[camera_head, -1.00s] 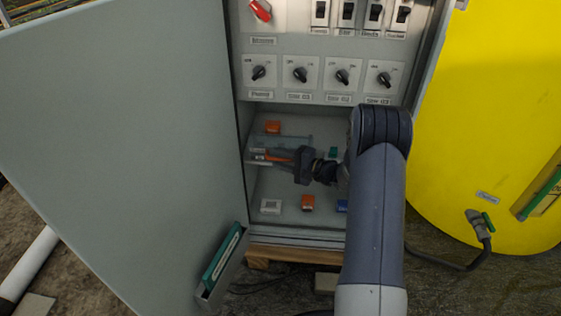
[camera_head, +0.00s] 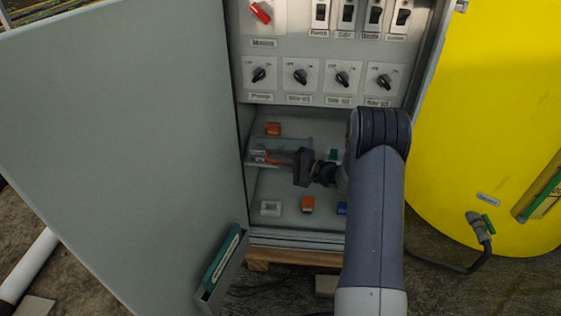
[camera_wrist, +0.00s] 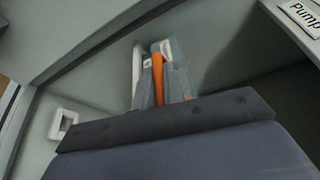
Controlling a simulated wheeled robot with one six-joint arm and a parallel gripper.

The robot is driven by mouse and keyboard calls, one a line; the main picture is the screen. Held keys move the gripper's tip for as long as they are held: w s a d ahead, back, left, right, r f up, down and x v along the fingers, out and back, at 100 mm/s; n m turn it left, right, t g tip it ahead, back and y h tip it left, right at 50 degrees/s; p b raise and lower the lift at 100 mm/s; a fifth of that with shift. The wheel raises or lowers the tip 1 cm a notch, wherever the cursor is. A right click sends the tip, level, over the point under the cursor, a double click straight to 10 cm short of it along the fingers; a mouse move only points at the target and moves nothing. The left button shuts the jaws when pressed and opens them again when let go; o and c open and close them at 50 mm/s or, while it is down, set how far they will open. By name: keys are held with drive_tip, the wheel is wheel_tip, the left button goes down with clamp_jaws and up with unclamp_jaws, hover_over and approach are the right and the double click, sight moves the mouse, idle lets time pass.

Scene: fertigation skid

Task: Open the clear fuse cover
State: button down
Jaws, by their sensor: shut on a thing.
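The clear fuse cover (camera_head: 290,143) is a see-through box low in the open grey cabinet, on its left side. It also shows in the wrist view (camera_wrist: 180,77), in front of my gripper's dark body. An orange strip (camera_wrist: 158,80) shows beside or through it. My gripper (camera_head: 277,160) reaches in from the right, pointing left, and is shut on the cover at its near side. The fingertips are hard to make out against the clear plastic. I cannot tell how far the cover is tilted.
The cabinet door (camera_head: 130,150) stands open at left, with a green folder (camera_head: 222,258) in its pocket. Rotary switches (camera_head: 300,76) sit above the fuse compartment. Small orange (camera_head: 307,204) and white (camera_head: 271,208) blocks sit below the cover. A yellow tank (camera_head: 490,120) stands at right.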

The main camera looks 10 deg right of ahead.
sight(281, 150)
wheel_tip(281, 150, up, 2)
drive_tip(key=shift+s+m+g+p, duration=0.15)
drive_tip(key=shift+m+g+p, duration=0.15)
drive_tip(key=shift+m+p, duration=0.7)
wheel_tip(281, 150, up, 3)
drive_tip(key=m+g+p, duration=0.1)
drive_tip(key=p, duration=0.3)
drive_tip(key=shift+f+h, duration=0.2)
drive_tip(key=shift+h, duration=0.1)
drive_tip(key=shift+w+d+r+m+g+p, duration=0.2)
drive_tip(key=shift+w+r+m+p, duration=0.3)
drive_tip(key=shift+r, duration=0.35)
drive_tip(key=shift+w+d+r+m+g+p, duration=0.1)
drive_tip(key=shift+w+r+m+g+p, duration=0.15)
drive_tip(key=shift+w+r+m+p, duration=0.4)
drive_tip(key=shift+w+d+r+m+g+p, duration=0.15)
drive_tip(key=shift+w+r+m+g+p, duration=0.2)
drive_tip(key=shift+r, duration=0.65)
drive_tip(key=c, duration=1.5)
unclamp_jaws()
